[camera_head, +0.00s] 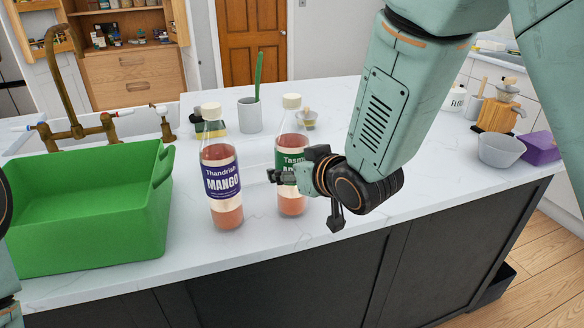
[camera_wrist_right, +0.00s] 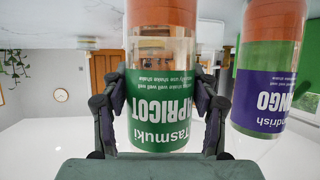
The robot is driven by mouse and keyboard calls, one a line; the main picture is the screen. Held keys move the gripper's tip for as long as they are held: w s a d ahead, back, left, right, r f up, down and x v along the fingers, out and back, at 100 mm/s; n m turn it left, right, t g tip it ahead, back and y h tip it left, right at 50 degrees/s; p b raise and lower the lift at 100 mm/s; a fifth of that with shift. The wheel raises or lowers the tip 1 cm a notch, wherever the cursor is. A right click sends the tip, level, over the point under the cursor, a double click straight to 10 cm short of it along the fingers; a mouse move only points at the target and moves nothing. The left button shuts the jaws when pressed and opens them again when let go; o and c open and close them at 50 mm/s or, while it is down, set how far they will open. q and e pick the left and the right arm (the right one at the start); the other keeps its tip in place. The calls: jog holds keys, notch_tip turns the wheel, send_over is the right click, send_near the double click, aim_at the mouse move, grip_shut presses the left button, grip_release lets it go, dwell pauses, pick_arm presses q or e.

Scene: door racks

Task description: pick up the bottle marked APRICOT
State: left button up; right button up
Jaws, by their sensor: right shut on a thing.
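The bottle marked APRICOT (camera_head: 291,170) stands upright on the white counter in the head view, with a green label and pale cap. My right gripper (camera_head: 283,176) is at its label and covers part of it. In the right wrist view, which is upside down, the fingers of my right gripper (camera_wrist_right: 162,112) are shut on both sides of the APRICOT bottle (camera_wrist_right: 160,75). The bottle marked MANGO (camera_head: 222,178), with a purple label, stands to its left. It also shows in the right wrist view (camera_wrist_right: 265,90). My left gripper is not clearly in view.
A green bin (camera_head: 85,215) stands on the counter at the left, by a brass tap (camera_head: 75,125). A grey cup (camera_head: 249,115) with a green-handled tool stands behind the bottles. A grey bowl (camera_head: 500,150) and purple box (camera_head: 541,148) are at the right. The counter's front edge is close.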

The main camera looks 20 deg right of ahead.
jog(key=shift+c, duration=0.9)
